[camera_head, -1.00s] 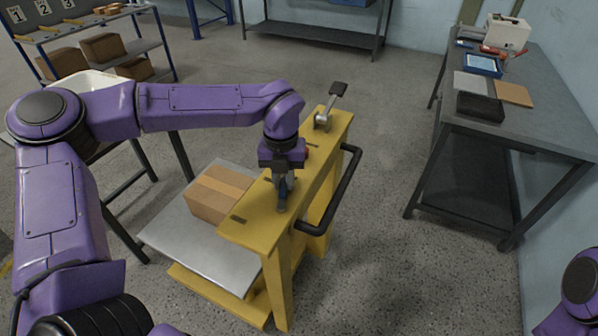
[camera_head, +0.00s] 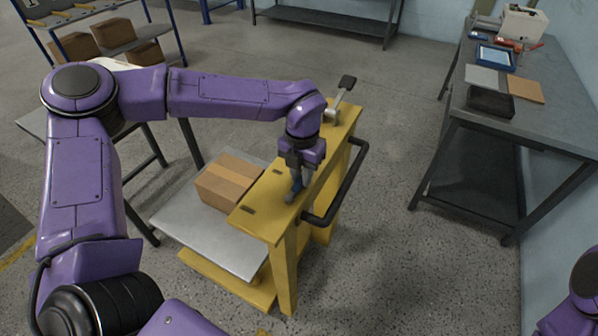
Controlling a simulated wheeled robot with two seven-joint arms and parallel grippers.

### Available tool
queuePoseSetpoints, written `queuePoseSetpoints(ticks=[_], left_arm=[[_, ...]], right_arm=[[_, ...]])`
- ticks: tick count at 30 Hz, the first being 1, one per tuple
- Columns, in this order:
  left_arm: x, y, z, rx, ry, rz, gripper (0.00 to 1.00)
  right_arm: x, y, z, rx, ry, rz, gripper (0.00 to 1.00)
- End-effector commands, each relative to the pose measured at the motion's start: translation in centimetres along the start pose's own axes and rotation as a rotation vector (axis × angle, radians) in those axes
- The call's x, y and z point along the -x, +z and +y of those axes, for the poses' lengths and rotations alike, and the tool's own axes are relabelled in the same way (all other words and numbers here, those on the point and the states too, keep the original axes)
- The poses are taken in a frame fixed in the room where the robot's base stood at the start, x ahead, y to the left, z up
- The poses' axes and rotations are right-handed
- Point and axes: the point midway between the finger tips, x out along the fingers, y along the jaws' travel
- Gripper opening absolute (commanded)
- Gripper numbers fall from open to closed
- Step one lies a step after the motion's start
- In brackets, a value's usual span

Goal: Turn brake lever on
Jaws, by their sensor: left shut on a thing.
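A yellow cart frame (camera_head: 263,221) stands in the middle of the camera_head view. At the far end of its top, a metal lever with a dark pad (camera_head: 347,82) stands tilted up and to the right. My left gripper (camera_head: 294,188) points down at the near part of the yellow top, shut on a small blue-grey part (camera_head: 290,197) there. The fingers and wrist hide most of that part, so I cannot tell whether it is the brake lever. My right gripper is not in view; only a purple piece of my arm shows at bottom right.
A cardboard box (camera_head: 227,183) rests on the cart's grey platform (camera_head: 205,240). A black handle bar (camera_head: 345,190) sticks out on the cart's right side. A dark table (camera_head: 560,120) with several items stands at right. Open floor lies between it and the cart.

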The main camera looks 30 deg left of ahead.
Motion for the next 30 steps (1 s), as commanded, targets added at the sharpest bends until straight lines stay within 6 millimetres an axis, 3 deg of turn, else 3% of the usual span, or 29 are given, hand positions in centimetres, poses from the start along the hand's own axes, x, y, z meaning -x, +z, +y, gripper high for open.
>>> queuePoseSetpoints(ticks=[7,8,9,10,20,30], left_arm=[[0.2,0.1,-0.1,-0.006,0.000,-0.007,0.00],[0.2,0.1,-0.1,-0.006,0.000,-0.007,0.31],[0.2,0.1,0.0,-0.006,0.000,-0.007,0.44],[0.2,0.1,0.0,-0.005,0.000,-0.006,0.47],[0.5,0.1,0.0,-0.002,0.000,-0.004,0.47],[7.9,0.1,-0.1,-0.002,0.000,-0.009,0.47]], right_arm=[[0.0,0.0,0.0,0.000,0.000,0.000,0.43],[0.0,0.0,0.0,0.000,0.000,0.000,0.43],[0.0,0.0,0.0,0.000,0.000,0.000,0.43],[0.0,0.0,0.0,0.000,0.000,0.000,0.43],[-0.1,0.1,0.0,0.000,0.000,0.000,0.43],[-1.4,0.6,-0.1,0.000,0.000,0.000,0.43]])
